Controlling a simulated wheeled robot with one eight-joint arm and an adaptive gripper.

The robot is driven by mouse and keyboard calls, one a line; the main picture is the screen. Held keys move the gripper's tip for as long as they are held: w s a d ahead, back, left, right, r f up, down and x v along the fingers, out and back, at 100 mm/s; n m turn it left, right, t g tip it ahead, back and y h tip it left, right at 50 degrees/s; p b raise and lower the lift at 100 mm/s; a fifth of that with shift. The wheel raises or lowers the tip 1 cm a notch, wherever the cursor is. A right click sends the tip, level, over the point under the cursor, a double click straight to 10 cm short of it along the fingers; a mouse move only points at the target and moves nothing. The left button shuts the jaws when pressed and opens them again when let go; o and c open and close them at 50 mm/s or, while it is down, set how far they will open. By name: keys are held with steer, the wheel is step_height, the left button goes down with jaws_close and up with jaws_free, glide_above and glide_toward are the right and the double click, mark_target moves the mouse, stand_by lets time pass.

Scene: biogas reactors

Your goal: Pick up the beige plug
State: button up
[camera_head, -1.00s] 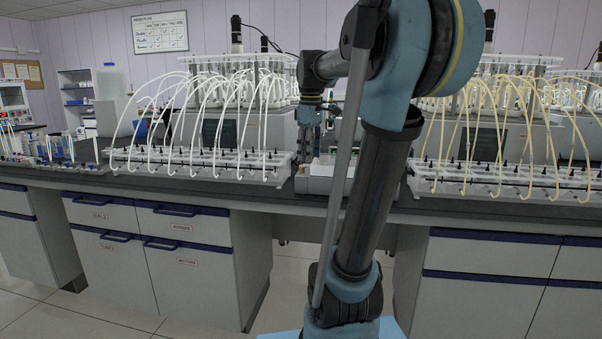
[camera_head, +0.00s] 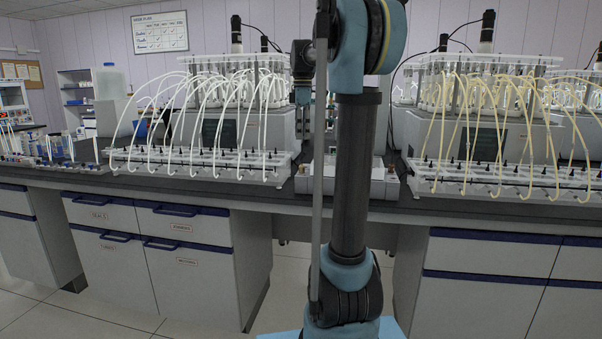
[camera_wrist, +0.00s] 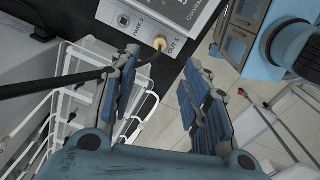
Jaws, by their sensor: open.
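In the wrist view the beige plug (camera_wrist: 159,43) is small and round, and sits at the "OUT 5" port of a grey panel (camera_wrist: 180,12). A thin dark cable appears to run from it. My gripper (camera_wrist: 160,70) is open, with its blue-padded fingers to the left and right in the picture. The plug shows beyond the gap between the fingertips, and nothing is held. I cannot pick out the plug there.
On the bench (camera_head: 240,194) stand a rack with white tubes (camera_head: 215,160) and one with yellowish tubes (camera_head: 500,180). A low grey box (camera_head: 320,186) sits between them.

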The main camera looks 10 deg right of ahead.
mark_target(302, 171)
step_height(302, 171, down, 13)
steer(key=shift+r, duration=0.1)
stand_by(0.6)
steer(key=c, duration=1)
